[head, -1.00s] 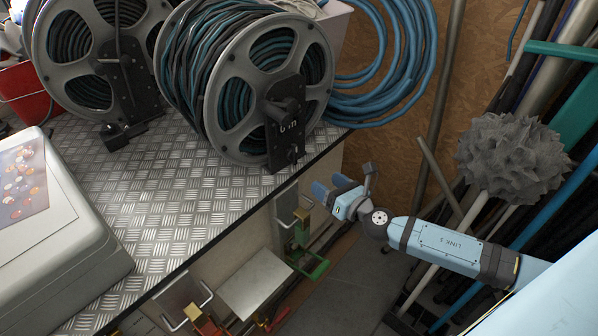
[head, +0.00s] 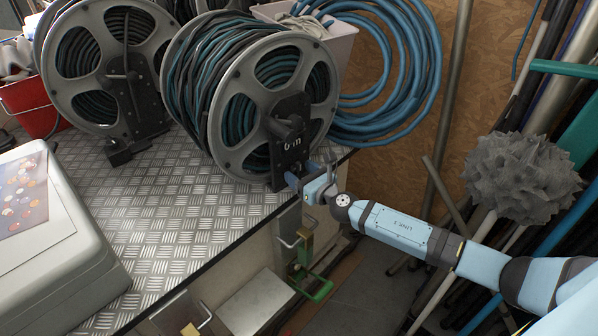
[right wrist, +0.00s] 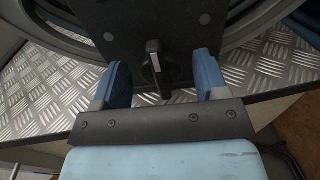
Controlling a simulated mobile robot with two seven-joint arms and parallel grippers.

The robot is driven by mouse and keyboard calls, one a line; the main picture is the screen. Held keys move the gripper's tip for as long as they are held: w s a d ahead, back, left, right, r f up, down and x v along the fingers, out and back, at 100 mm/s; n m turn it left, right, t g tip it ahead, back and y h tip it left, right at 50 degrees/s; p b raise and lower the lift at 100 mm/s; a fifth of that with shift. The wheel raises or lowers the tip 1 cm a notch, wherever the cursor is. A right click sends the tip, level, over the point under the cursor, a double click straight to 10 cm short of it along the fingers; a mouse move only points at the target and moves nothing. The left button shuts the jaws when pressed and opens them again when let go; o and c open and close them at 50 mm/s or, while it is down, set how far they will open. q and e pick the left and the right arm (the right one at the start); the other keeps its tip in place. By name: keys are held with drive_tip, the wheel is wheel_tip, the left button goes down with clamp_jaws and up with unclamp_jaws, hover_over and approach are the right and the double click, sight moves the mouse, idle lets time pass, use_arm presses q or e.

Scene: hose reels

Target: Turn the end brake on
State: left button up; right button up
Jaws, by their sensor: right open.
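The nearest hose reel (head: 240,158) has grey flanges and blue-green hose, and stands at the right end of the metal-topped bench. Its black side plate (head: 290,132) carries a crank handle and markings. In the right wrist view, a small black brake knob (right wrist: 156,70) with a pale pointer line sits low on that plate (right wrist: 150,28), the pointer near upright. My right gripper (head: 309,178) is open at the plate's lower edge. In the right wrist view its blue fingers (right wrist: 163,78) stand either side of the knob, with gaps on both sides. My left gripper is not in view.
A second reel (head: 105,75) stands to the left. A grey case (head: 60,250) lies at the bench's front left. Coiled blue hose (head: 400,100) hangs on the board behind. A grey spiky brush head (head: 525,178) and poles stand right of my arm. Open bench top (head: 180,210) lies between.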

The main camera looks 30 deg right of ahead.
drive_tip(key=shift+w+a, duration=0.1)
drive_tip(key=shift+w, duration=0.45)
drive_tip(key=c, duration=0.9)
drive_tip(key=shift+o, duration=0.2)
